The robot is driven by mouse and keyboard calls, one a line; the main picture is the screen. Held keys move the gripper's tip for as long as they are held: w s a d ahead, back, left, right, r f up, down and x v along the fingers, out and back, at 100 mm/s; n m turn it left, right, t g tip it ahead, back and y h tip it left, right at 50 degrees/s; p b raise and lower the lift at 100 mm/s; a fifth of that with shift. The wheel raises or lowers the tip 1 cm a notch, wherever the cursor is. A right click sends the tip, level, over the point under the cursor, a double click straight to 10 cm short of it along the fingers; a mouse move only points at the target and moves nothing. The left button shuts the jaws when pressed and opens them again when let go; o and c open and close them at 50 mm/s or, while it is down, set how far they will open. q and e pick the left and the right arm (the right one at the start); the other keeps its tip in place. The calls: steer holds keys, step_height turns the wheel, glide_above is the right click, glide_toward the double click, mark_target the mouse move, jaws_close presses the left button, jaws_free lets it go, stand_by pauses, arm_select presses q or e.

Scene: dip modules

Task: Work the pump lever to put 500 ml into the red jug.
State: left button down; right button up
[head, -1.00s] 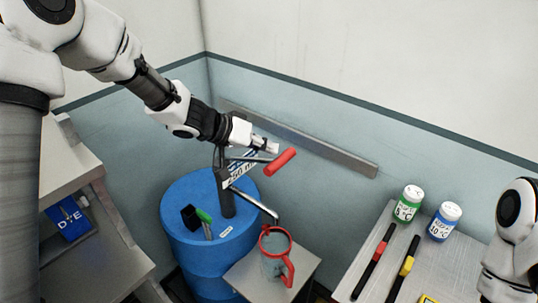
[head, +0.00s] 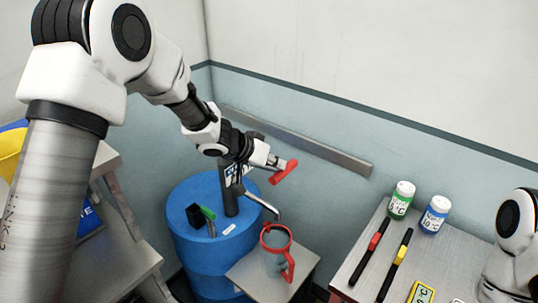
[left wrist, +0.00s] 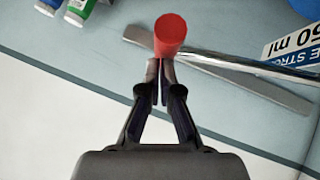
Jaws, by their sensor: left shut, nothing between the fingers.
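The pump's red lever grip (head: 284,172) juts out above the blue drum (head: 197,250); its end also shows in the left wrist view (left wrist: 170,35). My left gripper (head: 285,162) is shut and empty. Its fingertips are right at the red grip, apparently against its upper side, not around it. The pump post (head: 230,190) stands on the drum, and its spout (head: 265,207) reaches over the red jug (head: 275,238). The jug has a clear body with red rim and handle; its fill level cannot be read. My right gripper is out of view.
The jug stands on a small grey stand (head: 245,275). A bench (head: 345,262) at right holds a green bottle (head: 401,198), a blue bottle (head: 435,215) and marker-like sticks. A pump label (left wrist: 295,45) shows "50 ml", partly cut off. A wall rail (head: 320,152) runs behind the lever.

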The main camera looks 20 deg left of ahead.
arm_select(q)
steer(key=f+y+b, duration=0.1)
steer(key=f+b, duration=0.1)
steer(key=f+m+b, duration=0.1)
steer(key=f+b, duration=0.2)
steer(key=d+f+y+b, duration=0.1)
steer(key=f+b, duration=0.1)
steer(key=shift+w+f+t+y+b, duration=0.15)
steer(key=shift+f+t+y+b, duration=0.15)
steer(key=shift+f+b, duration=0.1)
steer(key=shift+f+m+b, duration=0.15)
steer(key=shift+m+b, duration=0.15)
steer(key=shift+s, duration=0.25)
steer(key=shift+f, duration=0.15)
steer(key=r+p, duration=0.6)
steer(key=shift+w+a, duration=0.2)
steer(key=shift+w, duration=0.05)
steer(key=shift+s+a+r+b, duration=0.15)
steer(key=shift+s+r+b, duration=0.1)
steer(key=shift+s, duration=0.2)
steer(key=shift+s+a+r+b, duration=0.15)
steer(key=shift+s+r+b, duration=0.1)
steer(key=shift+s, duration=0.2)
steer(key=p+v, duration=0.1)
steer(key=v, duration=0.6)
steer(key=shift+r, duration=0.15)
